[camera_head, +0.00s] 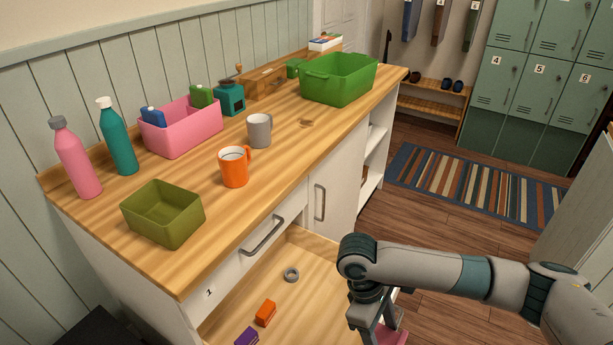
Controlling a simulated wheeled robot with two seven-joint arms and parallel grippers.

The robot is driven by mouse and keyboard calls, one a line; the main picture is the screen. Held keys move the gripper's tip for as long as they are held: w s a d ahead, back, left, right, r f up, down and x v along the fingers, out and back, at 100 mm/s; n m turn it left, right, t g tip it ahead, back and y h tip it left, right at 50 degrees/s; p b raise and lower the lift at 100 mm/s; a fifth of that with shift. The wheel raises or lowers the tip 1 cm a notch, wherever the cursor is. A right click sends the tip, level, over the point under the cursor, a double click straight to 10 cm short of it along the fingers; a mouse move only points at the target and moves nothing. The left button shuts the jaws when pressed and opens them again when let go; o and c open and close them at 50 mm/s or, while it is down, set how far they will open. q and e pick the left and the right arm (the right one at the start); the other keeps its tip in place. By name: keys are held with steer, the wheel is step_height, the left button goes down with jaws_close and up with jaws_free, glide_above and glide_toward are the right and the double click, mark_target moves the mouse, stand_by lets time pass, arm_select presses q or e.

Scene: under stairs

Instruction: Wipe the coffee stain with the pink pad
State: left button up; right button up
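A pink pad (398,338) shows in part at the bottom edge, at the fingers of my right gripper (376,323). The gripper points down over the right end of the open drawer. Its fingertips are cut off by the picture edge, so I cannot tell whether they are shut on the pad. A small brown mark (307,122) lies on the wooden counter (272,190), between the grey mug and the green crate. It may be the coffee stain. My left gripper is not in view.
An orange mug (234,167), grey mug (259,131), olive bin (163,213), pink bin (182,126) and green crate (339,79) stand on the counter. The open drawer (300,312) holds an orange block (265,313), purple block (247,337) and grey ring (291,274).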

mark_target(393, 343)
steer(key=m, duration=0.2)
steer(key=s+r+m+g+y, duration=0.1)
steer(key=m, duration=0.1)
steer(key=shift+d, duration=0.4)
steer(key=m, duration=0.1)
steer(key=m+y, duration=0.1)
steer(key=s+m, duration=0.1)
steer(key=m, duration=0.1)
steer(key=shift+d+r+g+y, duration=0.2)
steer(key=shift+r+g+y, duration=0.1)
steer(key=shift+r, duration=0.1)
steer(key=shift+s+f+m+y+b, duration=0.15)
steer(key=shift+m+b, duration=0.15)
steer(key=shift+m, duration=0.15)
steer(key=shift+s+m+y+b, duration=0.15)
steer(key=shift+m+b, duration=0.15)
steer(key=shift+m, duration=0.15)
steer(key=shift+f+m+b, duration=0.5)
steer(key=shift+f+b, duration=0.1)
steer(key=shift+b, duration=0.25)
steer(key=shift+f+b, duration=0.5)
steer(key=shift+f, duration=0.1)
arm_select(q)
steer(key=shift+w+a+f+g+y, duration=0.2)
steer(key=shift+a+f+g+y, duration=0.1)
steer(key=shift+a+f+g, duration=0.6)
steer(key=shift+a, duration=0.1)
